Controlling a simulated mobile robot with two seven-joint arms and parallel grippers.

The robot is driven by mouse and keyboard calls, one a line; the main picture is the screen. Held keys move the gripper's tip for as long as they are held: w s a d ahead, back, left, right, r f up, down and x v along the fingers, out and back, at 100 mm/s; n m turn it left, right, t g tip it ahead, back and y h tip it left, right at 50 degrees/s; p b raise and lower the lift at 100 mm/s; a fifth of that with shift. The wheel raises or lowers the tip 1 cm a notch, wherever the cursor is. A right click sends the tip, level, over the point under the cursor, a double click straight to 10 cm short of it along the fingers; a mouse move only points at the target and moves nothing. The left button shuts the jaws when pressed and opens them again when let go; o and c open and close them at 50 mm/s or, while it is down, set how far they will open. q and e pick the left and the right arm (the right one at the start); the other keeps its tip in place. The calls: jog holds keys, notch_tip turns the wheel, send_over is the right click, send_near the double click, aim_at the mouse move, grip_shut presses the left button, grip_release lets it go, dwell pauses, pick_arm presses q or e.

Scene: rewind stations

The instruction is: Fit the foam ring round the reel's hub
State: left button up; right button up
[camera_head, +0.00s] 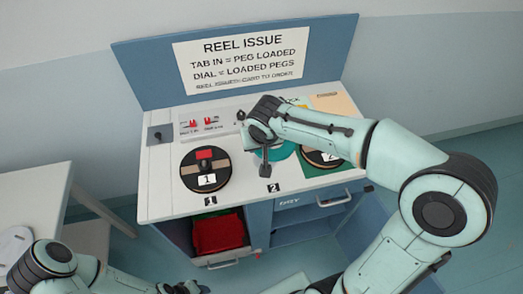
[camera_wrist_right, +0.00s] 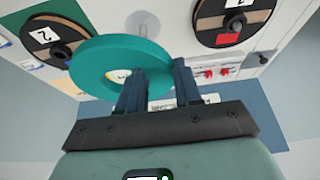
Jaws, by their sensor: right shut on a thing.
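A thick teal ring, taken as the foam ring (camera_wrist_right: 100,57), is held in my right gripper (camera_wrist_right: 158,82). In the head view the ring (camera_head: 284,151) shows partly behind my right wrist, over the middle of the counter. My right gripper (camera_head: 266,160) is shut on its edge. Reel 1 (camera_head: 205,168), a black and tan disc with a raised hub, lies to its left. Reel 2 (camera_head: 322,158) lies to its right, partly hidden by my right arm. Both reels also show in the right wrist view. My left gripper (camera_head: 184,288) is at the bottom edge, its fingers unclear.
A white counter (camera_head: 160,200) carries a panel with red switches (camera_head: 200,124) and a sign (camera_head: 242,60) behind. A pale peg (camera_wrist_right: 145,22) shows beyond the ring. Below are an open drawer with red contents (camera_head: 218,234) and a blue cabinet. A white table (camera_head: 35,190) stands left.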

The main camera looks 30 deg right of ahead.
jog(key=b, duration=0.2)
send_over(259, 181)
jog(key=s, duration=0.2)
notch_tip(259, 181, down, 13)
jog(key=shift+w+a+f, duration=0.1)
jog(key=shift+w+f, duration=0.05)
jog(key=shift+f+b, duration=0.55)
jog(key=shift+f, duration=2)
pick_arm(q)
jog(key=s+f, duration=0.4)
jog(key=shift+s+f+g, duration=0.2)
jog(key=shift+s+g, duration=0.05)
jog(key=shift+g, duration=0.05)
pick_arm(e)
jog(key=shift+w, duration=0.15)
pick_arm(q)
jog(key=shift+f, duration=0.1)
pick_arm(e)
jog(key=shift+f, duration=0.15)
jog(key=o, duration=1)
pick_arm(q)
jog(key=shift+s+f, duration=0.1)
